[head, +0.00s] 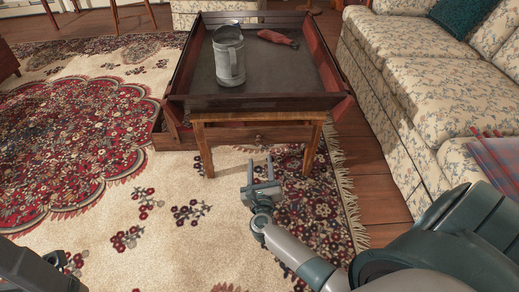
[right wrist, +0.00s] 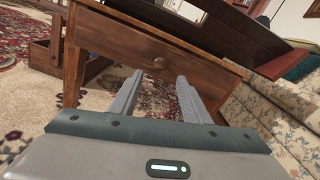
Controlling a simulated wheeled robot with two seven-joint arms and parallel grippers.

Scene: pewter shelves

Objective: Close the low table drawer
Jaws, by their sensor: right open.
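The low wooden table (head: 201,150) stands on the rug, with its front drawer (head: 235,133) facing me. Part of my left arm's dark end (head: 40,272) shows at lower left.
The dark tray top (head: 265,103) holds a grey metal pitcher (head: 229,62) and a reddish-brown object (head: 277,37). A floral sofa (head: 425,85) stands close on the right. The patterned rug (head: 120,195) is clear to the left.

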